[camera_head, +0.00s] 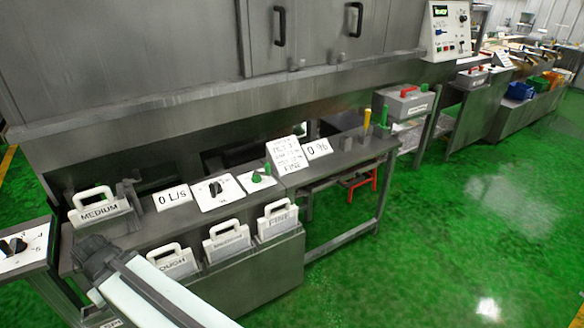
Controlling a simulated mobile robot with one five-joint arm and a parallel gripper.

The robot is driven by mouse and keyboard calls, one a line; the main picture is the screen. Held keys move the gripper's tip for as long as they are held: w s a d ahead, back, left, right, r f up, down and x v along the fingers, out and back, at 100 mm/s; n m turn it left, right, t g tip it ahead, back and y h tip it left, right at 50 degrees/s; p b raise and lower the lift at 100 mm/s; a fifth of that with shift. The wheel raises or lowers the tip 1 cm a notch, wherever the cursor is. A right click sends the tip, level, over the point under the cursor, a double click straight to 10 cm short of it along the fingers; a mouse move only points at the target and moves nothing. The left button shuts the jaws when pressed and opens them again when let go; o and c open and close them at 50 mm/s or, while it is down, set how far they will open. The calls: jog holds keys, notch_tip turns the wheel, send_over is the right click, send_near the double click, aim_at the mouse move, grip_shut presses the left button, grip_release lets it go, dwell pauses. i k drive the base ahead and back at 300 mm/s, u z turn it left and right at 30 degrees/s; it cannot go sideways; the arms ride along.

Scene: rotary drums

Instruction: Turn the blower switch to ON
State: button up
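No label reading "blower" is legible, so I cannot tell for sure which control is the blower switch. A black rotary knob (215,188) sits on a white plate beside a "0 L/s" sign (173,196) on the steel bench. A green knob (256,178) is on the plate to its right. My white arm comes in from the bottom, and its dark end (99,258) is at the lower left, in front of the bench and left of and below the knobs. No fingers can be made out there, and nothing held is visible.
Another knob panel (20,246) is at the left edge. A control panel (446,30) with small switches is on the machine at the back. Green floor (440,230) is clear at the right.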

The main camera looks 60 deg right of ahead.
aim_at(257, 178)
jog(key=z, duration=0.35)
jog(key=i, duration=1)
jog(key=u, duration=0.05)
